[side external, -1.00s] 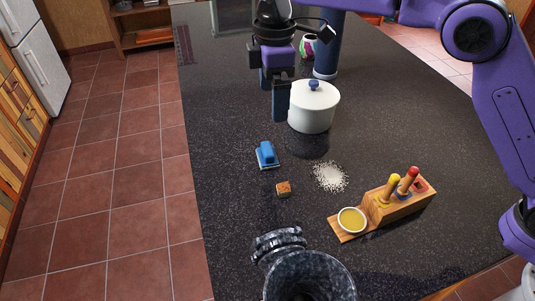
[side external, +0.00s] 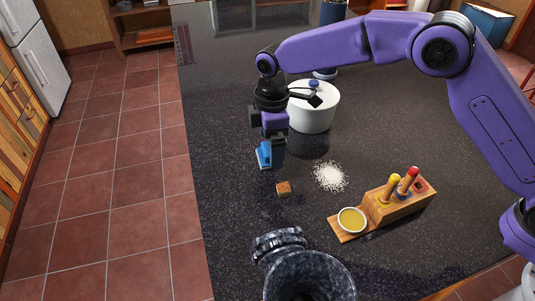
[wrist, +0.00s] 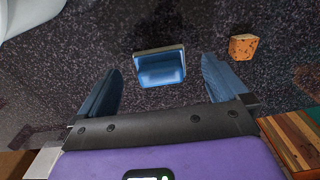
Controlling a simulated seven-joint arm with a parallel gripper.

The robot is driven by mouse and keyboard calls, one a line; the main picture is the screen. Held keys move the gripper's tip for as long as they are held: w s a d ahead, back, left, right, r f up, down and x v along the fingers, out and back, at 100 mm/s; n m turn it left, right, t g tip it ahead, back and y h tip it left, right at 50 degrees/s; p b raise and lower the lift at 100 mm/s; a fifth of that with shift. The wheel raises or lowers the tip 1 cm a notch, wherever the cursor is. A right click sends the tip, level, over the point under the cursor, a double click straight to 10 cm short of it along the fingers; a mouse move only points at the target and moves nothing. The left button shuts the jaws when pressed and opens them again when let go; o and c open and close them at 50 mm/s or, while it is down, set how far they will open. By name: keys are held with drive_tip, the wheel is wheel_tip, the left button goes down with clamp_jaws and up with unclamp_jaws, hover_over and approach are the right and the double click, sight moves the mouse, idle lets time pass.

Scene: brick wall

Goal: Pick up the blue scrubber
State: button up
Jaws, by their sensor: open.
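The blue scrubber (side external: 263,155) lies on the dark speckled counter, partly hidden behind my gripper in the side view. In the wrist view the scrubber (wrist: 159,68) is a blue block on a paler base, lying ahead of and between the fingertips. My gripper (side external: 273,160) points down, low over the counter beside the scrubber. In the wrist view my gripper (wrist: 162,78) has its two blue fingers wide apart with nothing between them touching. The exact height above the scrubber is hard to tell.
A small orange-brown cube (side external: 284,188) sits close in front. A white lidded pot (side external: 314,108) stands behind, near my arm. White grains (side external: 330,176) are spread to the right. A wooden holder (side external: 395,200) with a yellow bowl (side external: 351,220) and a dark vessel (side external: 309,278) stand nearer.

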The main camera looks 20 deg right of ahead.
drive_tip(key=shift+f, duration=1.25)
drive_tip(key=c, duration=1.1)
drive_tip(key=shift+r, duration=0.1)
drive_tip(key=shift+c, duration=0.2)
drive_tip(key=shift+r, duration=0.45)
wheel_tip(320, 180, up, 2)
drive_tip(key=shift+w+r, duration=0.1)
drive_tip(key=shift+r, duration=0.05)
drive_tip(key=s+d+r, duration=0.8)
drive_tip(key=s+r, duration=0.1)
drive_tip(key=s, duration=0.2)
drive_tip(key=shift+s+d+r, duration=0.2)
drive_tip(key=shift+r, duration=0.1)
